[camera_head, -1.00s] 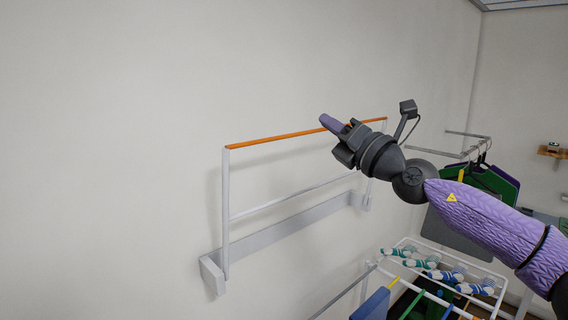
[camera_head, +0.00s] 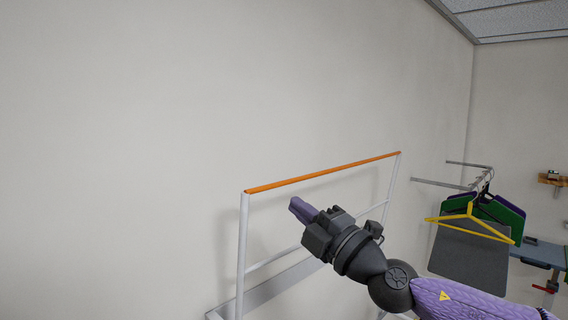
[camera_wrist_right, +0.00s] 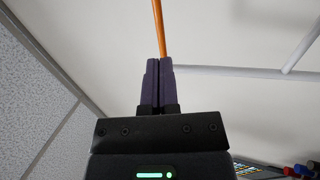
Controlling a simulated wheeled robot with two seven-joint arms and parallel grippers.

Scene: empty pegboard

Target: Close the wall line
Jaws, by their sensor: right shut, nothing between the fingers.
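The wall line is a white frame (camera_head: 242,250) on the wall, standing out from it, with an orange bar (camera_head: 322,174) along its top. My right gripper (camera_head: 298,207) is shut and empty. In the head view its fingertips appear just below the orange bar, toward the bar's left end, with the wrist in front of the frame. In the right wrist view the purple fingers (camera_wrist_right: 159,66) are together, and the orange bar (camera_wrist_right: 159,28) runs away beyond their tips. I cannot tell whether they touch it. The frame's lower part is partly hidden by my arm. My left gripper is not in view.
A wall rail (camera_head: 446,184) at the right carries hangers, including a yellow one (camera_head: 470,219), and dark and green pieces. A small wooden shelf (camera_head: 552,179) is farther right. The wall left of the frame is bare.

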